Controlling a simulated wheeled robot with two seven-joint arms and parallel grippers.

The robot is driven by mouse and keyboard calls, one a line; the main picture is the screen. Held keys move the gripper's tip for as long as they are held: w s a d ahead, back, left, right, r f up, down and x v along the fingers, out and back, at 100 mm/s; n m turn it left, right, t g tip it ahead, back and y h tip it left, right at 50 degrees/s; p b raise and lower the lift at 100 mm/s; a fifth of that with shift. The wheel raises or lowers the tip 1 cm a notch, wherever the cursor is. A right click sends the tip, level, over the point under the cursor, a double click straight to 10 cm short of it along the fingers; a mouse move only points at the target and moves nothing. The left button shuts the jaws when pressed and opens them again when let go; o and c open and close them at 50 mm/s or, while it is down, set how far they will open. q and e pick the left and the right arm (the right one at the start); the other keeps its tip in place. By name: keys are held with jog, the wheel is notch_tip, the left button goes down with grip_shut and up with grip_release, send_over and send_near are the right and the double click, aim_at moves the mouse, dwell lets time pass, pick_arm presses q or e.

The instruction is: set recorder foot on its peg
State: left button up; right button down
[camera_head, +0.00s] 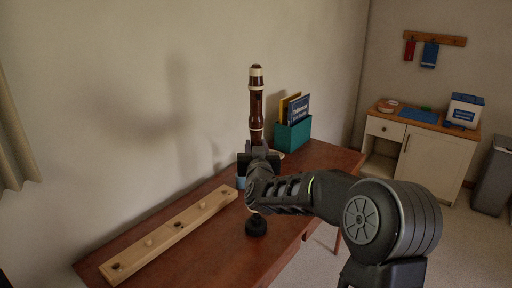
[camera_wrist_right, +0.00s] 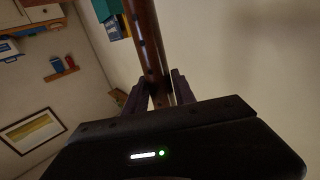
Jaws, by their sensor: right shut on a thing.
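My right gripper (camera_head: 258,160) is shut on a dark brown recorder (camera_head: 256,105) with pale rings, held upright above the desk. In the right wrist view the recorder (camera_wrist_right: 147,42) runs between the two fingers (camera_wrist_right: 160,88). Its lower part is hidden behind my gripper and arm, so I cannot tell the foot apart from the rest. A pale wooden peg board (camera_head: 170,238) with several short pegs lies along the desk, left of and below my gripper. My left gripper is not in view.
The brown desk (camera_head: 285,232) stands against the wall. A small black round object (camera_head: 256,226) is on it below my gripper. A teal holder with books (camera_head: 292,134) is behind to the right, and a blue item (camera_head: 241,183) is partly hidden beside my gripper.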

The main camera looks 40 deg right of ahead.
jog(key=shift+f+b, duration=0.9)
jog(key=shift+f, duration=0.1)
jog(key=shift+b, duration=0.3)
dwell(1.5)
jog(key=shift+f+b, duration=0.65)
jog(key=shift+f, duration=0.05)
dwell(0.6)
jog(key=c, duration=0.9)
grip_release()
jog(key=shift+c, duration=0.2)
jog(key=shift+s, duration=0.1)
jog(key=v, duration=0.7)
jog(key=shift+s+a+b, duration=0.25)
jog(key=shift+b, duration=0.1)
